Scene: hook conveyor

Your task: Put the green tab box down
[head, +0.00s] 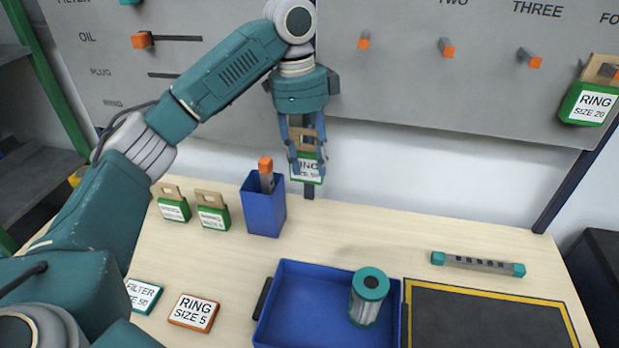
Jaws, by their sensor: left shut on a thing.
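My left gripper (306,158) points down, shut on a green tab box (306,173) with a tan tab and a white RING label. The gripper fingers partly cover the label, so its size number is hard to read. The box hangs upright in the air, to the right of and behind the blue cup, in front of the wall board. Two more green tab boxes (173,209) (213,217) stand on the table left of the cup. Another green tab box marked RING SIZE 20 (587,106) hangs on the board at the far right. My right gripper is not in view.
The blue cup (264,212) holds an orange-tipped peg. A blue tray (300,300) holds a teal-capped cylinder (369,297). A dark yellow-edged mat (490,320), a grey bar (478,264) and flat label cards (194,312) lie around. The table's back middle is clear.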

